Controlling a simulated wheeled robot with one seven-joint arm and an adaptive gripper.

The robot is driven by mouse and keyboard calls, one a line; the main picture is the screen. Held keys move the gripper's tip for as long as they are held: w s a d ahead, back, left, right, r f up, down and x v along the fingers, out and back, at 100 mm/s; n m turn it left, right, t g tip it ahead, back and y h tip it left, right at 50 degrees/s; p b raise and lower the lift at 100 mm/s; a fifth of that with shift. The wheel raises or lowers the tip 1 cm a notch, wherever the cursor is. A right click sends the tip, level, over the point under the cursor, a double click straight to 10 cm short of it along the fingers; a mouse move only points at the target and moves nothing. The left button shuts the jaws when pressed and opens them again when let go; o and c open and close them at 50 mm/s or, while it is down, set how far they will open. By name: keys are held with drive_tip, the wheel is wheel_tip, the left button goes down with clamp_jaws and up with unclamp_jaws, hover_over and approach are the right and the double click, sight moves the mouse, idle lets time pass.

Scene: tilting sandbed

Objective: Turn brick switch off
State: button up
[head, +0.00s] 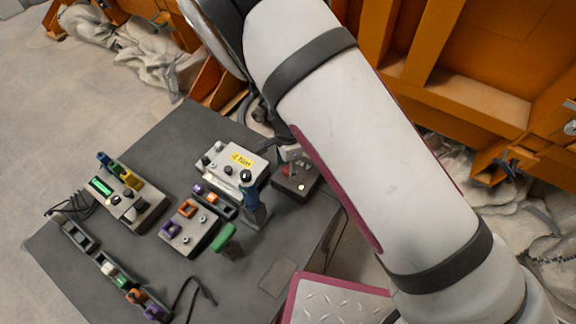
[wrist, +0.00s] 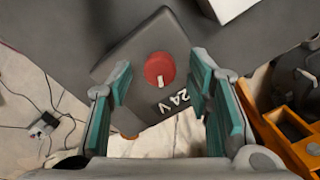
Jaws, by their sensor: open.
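The power brick is a dark grey box marked 24V (wrist: 145,42) in the wrist view, with a round red switch knob (wrist: 159,68) on top. The knob has a white pointer mark directed toward the lettering side. My gripper (wrist: 161,78) is open, with one teal-padded finger on each side of the knob and nothing held. I cannot tell whether the pads touch the knob; gaps show at both sides. In the head view the brick (head: 303,188) sits at the table's right edge, with my gripper over it and its knob partly hidden.
The grey table (head: 200,125) also holds a white box with a yellow label (head: 225,168), a green-handled tool (head: 226,238), a box with a green display (head: 125,200) and a box with coloured parts (head: 188,228). Orange structures (head: 480,60) stand behind my arm.

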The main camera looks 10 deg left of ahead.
drive_tip(key=shift+f, duration=0.25)
clamp_jaws()
drive_tip(key=shift+n, duration=0.4)
drive_tip(key=n, duration=0.5)
drive_tip(key=shift+n, duration=0.3)
drive_tip(key=n+b, duration=0.1)
drive_tip(key=n, duration=0.4)
drive_tip(key=shift+n, duration=0.3)
